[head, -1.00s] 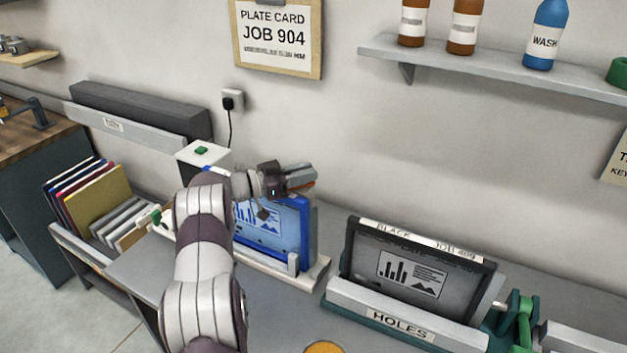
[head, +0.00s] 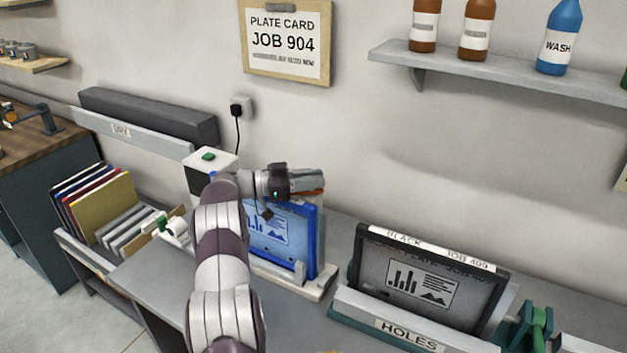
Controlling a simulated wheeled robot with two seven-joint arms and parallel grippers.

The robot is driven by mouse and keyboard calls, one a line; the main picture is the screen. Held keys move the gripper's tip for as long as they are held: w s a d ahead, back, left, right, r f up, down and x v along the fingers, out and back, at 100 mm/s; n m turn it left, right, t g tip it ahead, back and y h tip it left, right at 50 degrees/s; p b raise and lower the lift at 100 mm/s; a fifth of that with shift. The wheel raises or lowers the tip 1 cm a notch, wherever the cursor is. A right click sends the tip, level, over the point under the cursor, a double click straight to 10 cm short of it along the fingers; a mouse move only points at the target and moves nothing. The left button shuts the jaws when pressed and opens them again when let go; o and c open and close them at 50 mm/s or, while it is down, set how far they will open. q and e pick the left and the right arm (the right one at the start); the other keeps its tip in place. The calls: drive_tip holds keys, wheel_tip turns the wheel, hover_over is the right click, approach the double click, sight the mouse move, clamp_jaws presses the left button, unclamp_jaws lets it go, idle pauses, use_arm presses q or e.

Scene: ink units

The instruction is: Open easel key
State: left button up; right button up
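A blue-framed plate (head: 262,232) with a chart print stands upright in a pale easel (head: 300,280) on the grey bench. A white and green knob-like part (head: 166,222) sits left of that easel; I cannot tell whether it is its key. A black-framed plate (head: 424,292) stands in the easel marked HOLES (head: 408,334), with a green clamp-like part (head: 536,326) at its right end. My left gripper (head: 318,183) is at the top edge of the blue plate, pointing right, seen side-on; its finger gap is unclear. My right gripper is out of view.
A white box with a green button (head: 209,157) stands behind my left forearm. A rack of panels (head: 100,200) is at the left. A wall shelf (head: 500,72) holds bottles. Bare bench (head: 150,275) shows at the front left.

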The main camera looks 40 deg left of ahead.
use_arm(q)
drive_tip(key=shift+o, duration=1.4)
drive_tip(key=shift+a+r, duration=0.1)
drive_tip(key=shift+r, duration=0.2)
drive_tip(key=shift+s+f, duration=0.1)
drive_tip(key=shift+s+a+f, duration=0.2)
drive_tip(key=b+v, duration=0.4)
drive_tip(key=v, duration=0.8)
drive_tip(key=shift+r, duration=0.25)
